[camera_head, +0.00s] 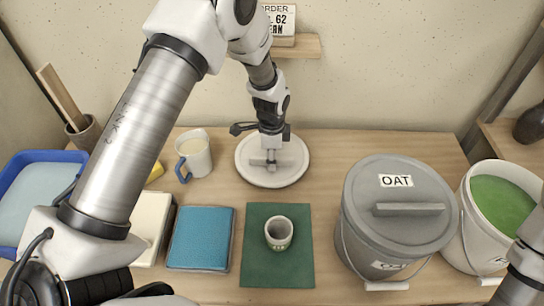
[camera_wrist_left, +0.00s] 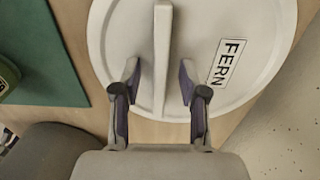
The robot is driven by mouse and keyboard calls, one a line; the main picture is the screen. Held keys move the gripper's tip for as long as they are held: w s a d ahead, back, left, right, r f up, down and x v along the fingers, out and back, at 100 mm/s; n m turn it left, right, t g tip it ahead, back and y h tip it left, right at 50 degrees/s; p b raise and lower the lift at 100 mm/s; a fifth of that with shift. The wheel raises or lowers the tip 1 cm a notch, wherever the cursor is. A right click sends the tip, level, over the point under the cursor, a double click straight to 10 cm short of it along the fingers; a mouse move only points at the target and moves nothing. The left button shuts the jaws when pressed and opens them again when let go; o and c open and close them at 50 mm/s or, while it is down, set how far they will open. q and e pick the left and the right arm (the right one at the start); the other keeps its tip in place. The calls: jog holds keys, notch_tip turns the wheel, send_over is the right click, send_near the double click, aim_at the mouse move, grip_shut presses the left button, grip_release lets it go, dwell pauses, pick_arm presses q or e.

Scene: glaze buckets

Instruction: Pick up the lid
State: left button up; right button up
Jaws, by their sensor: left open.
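A white round lid (camera_head: 294,172) lies flat on the table at the back, near the wall. In the left wrist view the lid (camera_wrist_left: 260,25) carries a FERN label (camera_wrist_left: 226,63) and a straight bar handle (camera_wrist_left: 162,40). My left gripper (camera_head: 270,155) is over the lid. Its fingers stand open on either side of the handle, with a gap on both sides. An open bucket of green glaze (camera_head: 500,205) stands at the far right without a lid. Part of my right arm shows at the lower right; its gripper is out of view.
A grey bucket with its OAT lid (camera_head: 390,225) on stands right of a green mat (camera_head: 262,270) bearing a small cup (camera_head: 279,233). A mug (camera_head: 194,153), a blue cloth (camera_head: 201,238) and a blue tray (camera_head: 15,178) are on the left. The wall is close behind the lid.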

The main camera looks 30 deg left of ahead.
pick_arm(q)
jog(key=shift+c, duration=0.4)
grip_shut()
